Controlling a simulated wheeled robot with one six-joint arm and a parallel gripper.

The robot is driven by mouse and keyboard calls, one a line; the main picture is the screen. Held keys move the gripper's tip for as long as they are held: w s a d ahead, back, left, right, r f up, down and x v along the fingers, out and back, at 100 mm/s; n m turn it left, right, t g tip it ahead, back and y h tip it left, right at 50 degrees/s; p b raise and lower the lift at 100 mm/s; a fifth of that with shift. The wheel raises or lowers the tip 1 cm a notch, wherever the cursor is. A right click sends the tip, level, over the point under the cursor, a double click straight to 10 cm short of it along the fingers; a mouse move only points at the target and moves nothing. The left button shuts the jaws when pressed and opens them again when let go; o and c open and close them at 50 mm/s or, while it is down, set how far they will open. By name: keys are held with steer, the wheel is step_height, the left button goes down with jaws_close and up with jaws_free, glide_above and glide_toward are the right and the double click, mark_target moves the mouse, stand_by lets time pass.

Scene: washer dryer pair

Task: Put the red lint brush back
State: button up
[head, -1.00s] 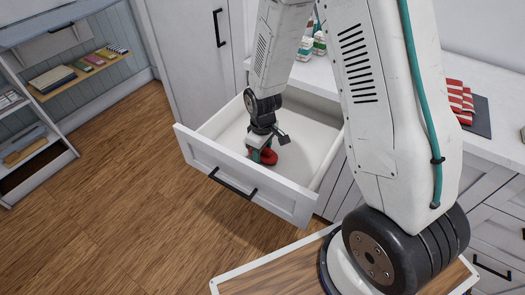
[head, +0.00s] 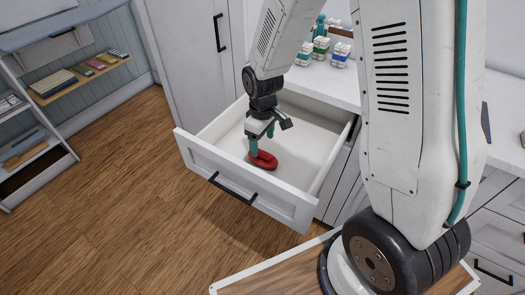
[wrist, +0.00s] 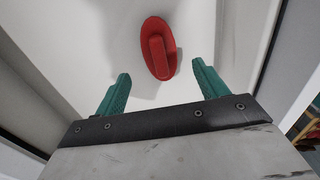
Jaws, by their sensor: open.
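The red lint brush (head: 263,161) lies on the floor of the open white drawer (head: 311,150), near its front panel. In the wrist view the brush (wrist: 158,48) shows an oval red base with a raised red handle, lying just beyond the fingertips. My gripper (head: 262,143) is inside the drawer, pointing down, above the brush. In the wrist view its two teal fingers (wrist: 164,76) are spread apart with nothing between them. The fingers partly cover the brush in the head view.
The drawer's front panel (head: 247,186) and side walls stand close around my gripper. Several small jars (head: 321,47) stand on the white counter above. A shelf unit (head: 38,150) stands at the far left. The wooden floor (head: 130,190) between is clear.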

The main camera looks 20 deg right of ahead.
mark_target(263, 152)
steer(key=s+d+r+m, duration=0.15)
steer(key=s+r, duration=0.25)
steer(key=r, duration=0.5)
steer(key=s+r+m, duration=0.2)
steer(key=s+r, duration=0.3)
steer(key=r, duration=0.4)
steer(key=s+d+r+m, duration=0.1)
steer(key=s+r, duration=0.3)
steer(key=s, duration=0.3)
steer(key=s+r+m+t, duration=0.1)
steer(key=s+r, duration=0.3)
steer(key=s, duration=0.4)
steer(key=shift+d+m, duration=0.35)
steer(key=shift+m, duration=0.3)
steer(key=shift+s, duration=0.1)
